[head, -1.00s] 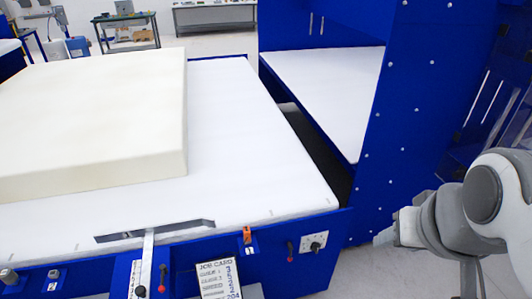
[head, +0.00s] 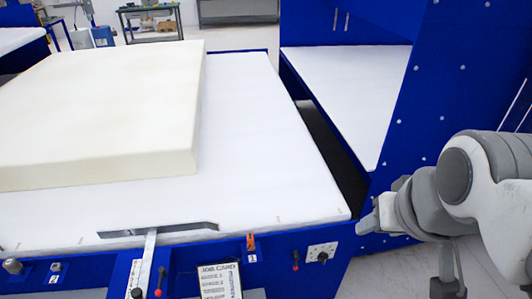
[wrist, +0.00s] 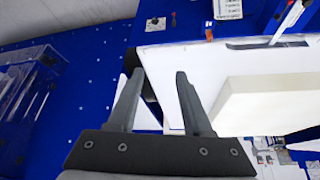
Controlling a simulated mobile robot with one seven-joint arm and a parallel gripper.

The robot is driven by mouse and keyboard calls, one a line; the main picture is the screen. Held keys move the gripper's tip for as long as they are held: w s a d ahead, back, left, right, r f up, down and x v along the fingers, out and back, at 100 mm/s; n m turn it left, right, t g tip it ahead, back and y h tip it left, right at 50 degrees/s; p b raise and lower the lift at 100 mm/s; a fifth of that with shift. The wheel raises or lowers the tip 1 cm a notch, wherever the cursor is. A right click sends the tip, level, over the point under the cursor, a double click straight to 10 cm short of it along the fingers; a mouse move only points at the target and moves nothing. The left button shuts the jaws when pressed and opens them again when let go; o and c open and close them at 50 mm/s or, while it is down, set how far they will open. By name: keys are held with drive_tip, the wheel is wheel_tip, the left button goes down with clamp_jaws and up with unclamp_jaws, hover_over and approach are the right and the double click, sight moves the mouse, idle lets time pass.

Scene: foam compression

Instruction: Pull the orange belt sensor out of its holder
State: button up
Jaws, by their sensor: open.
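The orange belt sensor (head: 251,241) is small and upright in its holder on the blue front panel of the conveyor, above a small white label, in the head view. It also shows as a small orange spot near the top of the wrist view (wrist: 209,34). My gripper (wrist: 160,75) is open, with nothing between its two grey fingers. It is well away from the sensor, to its right in the head view. The holder is too small to make out clearly.
A cream foam block (head: 100,120) lies on the white belt (head: 240,150). A metal bar (head: 160,229), job card (head: 219,281), socket plate (head: 322,252) and levers (head: 295,260) are near the sensor. A tall blue frame (head: 430,110) stands at the right.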

drive_tip(key=shift+o, duration=1.6)
drive_tip(key=shift+w, duration=0.15)
drive_tip(key=n+g, duration=0.3)
drive_tip(key=g, duration=0.3)
hover_over(250, 237)
wheel_tip(250, 237, down, 36)
drive_tip(key=shift+w+f, duration=0.1)
drive_tip(key=shift+f, duration=0.3)
drive_tip(key=shift+f+b, duration=0.1)
drive_tip(key=shift+b, duration=0.2)
